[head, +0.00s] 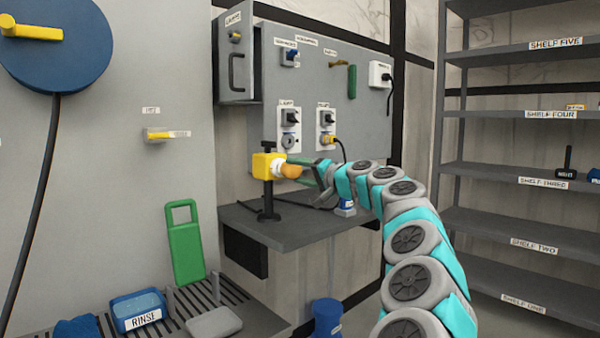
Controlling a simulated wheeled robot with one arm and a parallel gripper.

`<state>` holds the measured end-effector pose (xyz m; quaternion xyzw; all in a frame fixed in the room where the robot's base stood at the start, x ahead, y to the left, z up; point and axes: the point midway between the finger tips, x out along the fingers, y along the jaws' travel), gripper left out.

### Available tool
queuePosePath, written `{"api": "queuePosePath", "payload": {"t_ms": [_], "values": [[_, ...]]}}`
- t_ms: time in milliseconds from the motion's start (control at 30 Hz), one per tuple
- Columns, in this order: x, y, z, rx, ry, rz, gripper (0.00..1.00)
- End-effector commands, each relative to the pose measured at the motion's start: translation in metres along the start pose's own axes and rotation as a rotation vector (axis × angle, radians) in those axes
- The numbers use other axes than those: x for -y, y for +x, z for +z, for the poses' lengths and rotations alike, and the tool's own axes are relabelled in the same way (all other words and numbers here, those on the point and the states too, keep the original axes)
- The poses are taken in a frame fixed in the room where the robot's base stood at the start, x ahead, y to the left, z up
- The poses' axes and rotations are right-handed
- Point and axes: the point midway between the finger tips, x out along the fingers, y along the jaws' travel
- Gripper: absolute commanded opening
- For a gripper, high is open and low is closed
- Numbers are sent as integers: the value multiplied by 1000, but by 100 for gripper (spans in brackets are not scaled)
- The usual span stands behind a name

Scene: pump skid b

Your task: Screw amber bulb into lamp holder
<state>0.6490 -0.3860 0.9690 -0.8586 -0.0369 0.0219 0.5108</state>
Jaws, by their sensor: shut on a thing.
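The lamp holder (263,166) is a yellow block on a black upright stand, on the grey shelf in the middle of the head view. The amber bulb (291,171) lies sideways at the holder's right face, with a pale collar between them. My gripper (301,172) reaches in from the right and is shut on the bulb. The bulb seems to meet the holder, but I cannot tell how deep its base sits. The far finger is partly hidden by the bulb.
A grey panel (350,140) with switches and a yellow plug on a black cable stands close behind. A small blue-and-white bottle (345,208) stands on the grey shelf (290,232) below my arm. Storage shelves (530,180) are at the right.

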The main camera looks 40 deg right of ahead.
Motion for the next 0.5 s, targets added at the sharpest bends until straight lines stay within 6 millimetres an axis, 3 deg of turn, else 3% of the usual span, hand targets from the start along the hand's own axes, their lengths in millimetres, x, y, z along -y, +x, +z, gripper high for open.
{"api": "queuePosePath", "payload": {"t_ms": [367, 433, 467, 500], "values": [[1, 9, 1, 1, 0, -1, 53], [1, 10, 1, 1, 0, -1, 49], [1, 10, 1, 1, 0, -1, 69], [1, 10, 1, 1, 0, -1, 73]]}}
